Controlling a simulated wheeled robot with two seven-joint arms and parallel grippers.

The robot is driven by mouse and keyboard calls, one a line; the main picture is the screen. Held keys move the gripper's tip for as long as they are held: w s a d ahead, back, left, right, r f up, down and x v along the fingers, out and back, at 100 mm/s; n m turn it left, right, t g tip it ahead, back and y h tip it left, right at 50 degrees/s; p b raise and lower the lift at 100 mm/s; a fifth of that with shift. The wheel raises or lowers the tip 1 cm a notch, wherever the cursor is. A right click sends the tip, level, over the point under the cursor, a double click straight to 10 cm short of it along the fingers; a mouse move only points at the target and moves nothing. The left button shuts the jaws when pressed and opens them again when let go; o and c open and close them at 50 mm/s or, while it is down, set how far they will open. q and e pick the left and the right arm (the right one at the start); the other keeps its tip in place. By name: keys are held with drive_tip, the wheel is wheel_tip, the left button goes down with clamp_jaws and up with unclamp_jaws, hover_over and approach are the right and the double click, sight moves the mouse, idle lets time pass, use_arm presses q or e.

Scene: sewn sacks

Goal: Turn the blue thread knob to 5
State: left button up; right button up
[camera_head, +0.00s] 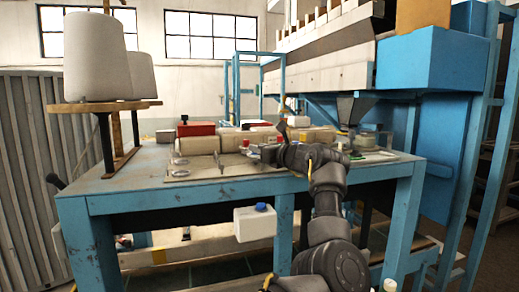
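A small blue knob or cap (261,207) sits on top of a white box (255,224) below the front edge of the blue table; I cannot tell whether it is the thread knob, and no number on it is readable. My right gripper is not in view.
The blue-framed table (130,186) carries several beige blocks and a red box (196,129). Large white thread cones (95,58) stand on a wooden stand at the left. A big blue machine (425,62) stands at the right. The table's left front is fairly clear.

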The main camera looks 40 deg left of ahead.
use_arm(q)
drive_tip(key=o, duration=0.4)
drive_tip(key=shift+d+f, duration=0.1)
drive_tip(key=shift+d, duration=0.15)
drive_tip(key=b+v, duration=0.6)
drive_tip(key=v, duration=0.3)
drive_tip(key=shift+w, duration=0.1)
drive_tip(key=shift+v, duration=0.8)
drive_tip(key=shift+a, duration=0.15)
